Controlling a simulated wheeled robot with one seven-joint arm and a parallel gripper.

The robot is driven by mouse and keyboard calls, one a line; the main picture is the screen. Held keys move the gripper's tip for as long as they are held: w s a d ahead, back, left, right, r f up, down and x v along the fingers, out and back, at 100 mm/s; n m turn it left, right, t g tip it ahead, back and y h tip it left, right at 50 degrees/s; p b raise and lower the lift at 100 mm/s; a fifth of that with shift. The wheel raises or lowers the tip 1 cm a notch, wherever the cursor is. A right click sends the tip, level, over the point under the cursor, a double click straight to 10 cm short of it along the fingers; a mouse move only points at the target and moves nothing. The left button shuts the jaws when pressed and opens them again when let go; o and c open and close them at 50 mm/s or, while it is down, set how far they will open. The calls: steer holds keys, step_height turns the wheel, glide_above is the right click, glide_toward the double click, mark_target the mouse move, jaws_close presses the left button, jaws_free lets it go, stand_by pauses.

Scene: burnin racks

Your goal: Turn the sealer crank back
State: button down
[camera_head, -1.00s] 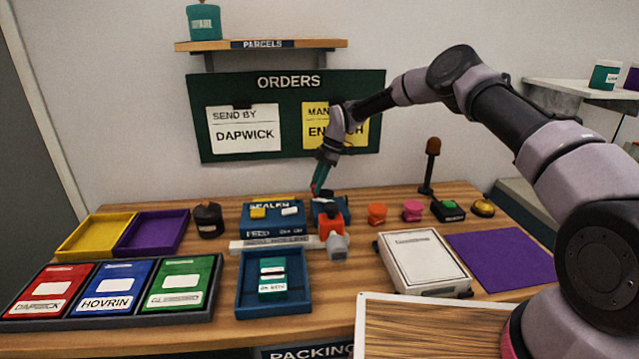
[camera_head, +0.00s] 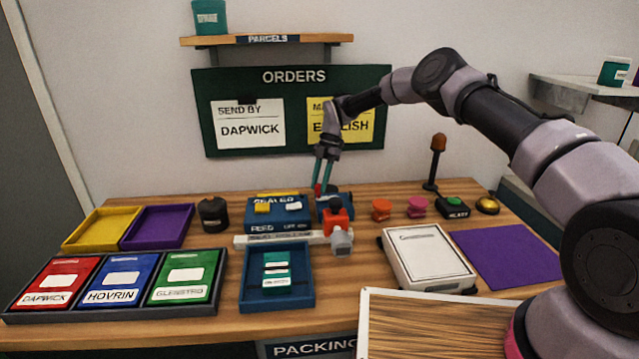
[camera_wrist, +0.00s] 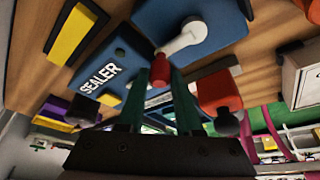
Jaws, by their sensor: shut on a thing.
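The blue sealer (camera_head: 278,214) stands at the back middle of the table, with a yellow and a white block on its top. In the wrist view its lettered side shows (camera_wrist: 105,75). The crank is a pale, short arm (camera_wrist: 183,38) on a blue housing, with a red handle (camera_wrist: 160,72). My gripper (camera_head: 320,192) reaches down to the crank beside the sealer. In the wrist view its green fingers (camera_wrist: 162,85) are shut on the red handle. The fingertips partly hide the handle. In the head view the crank is too small to make out clearly.
A red block with a grey end (camera_head: 338,225) sits close to my gripper. A blue tray (camera_head: 246,290) holding a teal parcel (camera_head: 276,268) lies in front. Orange (camera_head: 381,209) and pink (camera_head: 416,207) knobs stand to the right. The orders board (camera_head: 370,88) hangs behind.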

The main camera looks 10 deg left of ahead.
steer(key=shift+d, duration=0.1)
steer(key=c, duration=0.6)
jaws_free()
steer(key=v, duration=1)
steer(key=shift+w+r, duration=0.15)
steer(key=shift+r, duration=0.25)
